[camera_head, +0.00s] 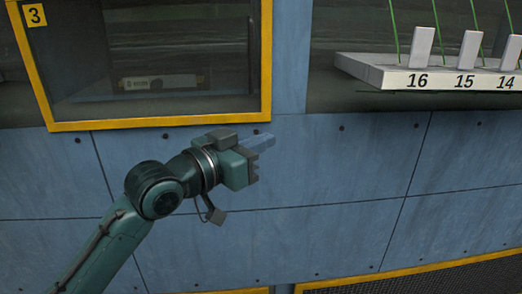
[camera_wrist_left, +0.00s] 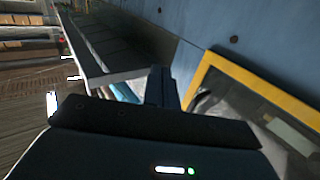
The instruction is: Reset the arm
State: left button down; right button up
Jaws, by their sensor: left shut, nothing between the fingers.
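My left arm comes in from the lower left in the head view. Its gripper (camera_head: 268,140) is in front of the blue panelled wall, just below the yellow-framed window. The fingers are together and hold nothing. In the left wrist view the closed fingers (camera_wrist_left: 161,88) show in the middle, beyond the dark gripper body. My right arm is not in view.
A yellow-framed window marked 3 (camera_head: 160,125) is at upper left. A white shelf (camera_head: 375,72) at upper right bears white blocks numbered 16, 15 and 14, with green stems. The blue wall (camera_head: 330,190) below is clear. A dark grating (camera_head: 450,280) lies at lower right.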

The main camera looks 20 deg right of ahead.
pick_arm(q)
jog(key=s+a+f+n+t+y+p, duration=0.1)
jog(key=a+f+n+t+y, duration=0.2)
jog(key=a+f, duration=0.55)
jog(key=s+a+f+n+t+y+p, duration=0.1)
jog(key=a+f+n+y+p, duration=0.3)
jog(key=f, duration=0.8)
jog(key=s+a+f+n+g+y, duration=0.1)
jog(key=s+a+f+y, duration=0.4)
jog(key=s+a+f, duration=1.1)
jog(key=shift+s+f+n+g+y, duration=0.3)
jog(key=shift+s+f+n, duration=0.25)
jog(key=shift+n, duration=0.25)
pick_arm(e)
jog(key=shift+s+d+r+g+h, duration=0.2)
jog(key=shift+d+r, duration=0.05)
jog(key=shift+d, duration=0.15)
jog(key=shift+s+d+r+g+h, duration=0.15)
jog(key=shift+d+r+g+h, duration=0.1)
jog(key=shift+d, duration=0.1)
